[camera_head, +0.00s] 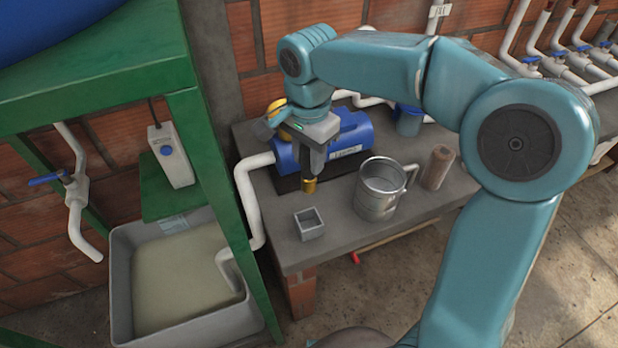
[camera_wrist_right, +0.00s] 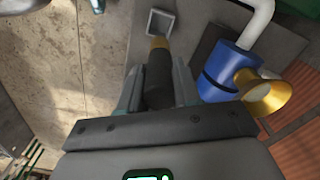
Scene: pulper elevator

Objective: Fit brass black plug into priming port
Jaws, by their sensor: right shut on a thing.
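My right gripper (camera_head: 313,160) is shut on the plug, which has a black body and a brass end (camera_head: 309,186). It holds the plug brass end down, above the worktop and in front of the blue pump (camera_head: 351,134). In the right wrist view, the black plug body (camera_wrist_right: 158,80) is between the two fingers and its brass end points away from the gripper. A brass funnel-shaped fitting, seemingly the priming port (camera_wrist_right: 268,93), is at the blue pump, right of the plug and apart from it. In the head view the arm partly hides this fitting (camera_head: 278,108). My left gripper is out of view.
A small grey square box (camera_head: 309,223), a metal jug (camera_head: 380,188) and a brown cylinder (camera_head: 438,167) stand on the grey worktop (camera_head: 345,229). A white pipe (camera_head: 246,190) runs left of the pump. A green frame (camera_head: 215,170) and a water basin (camera_head: 122,285) stand at left.

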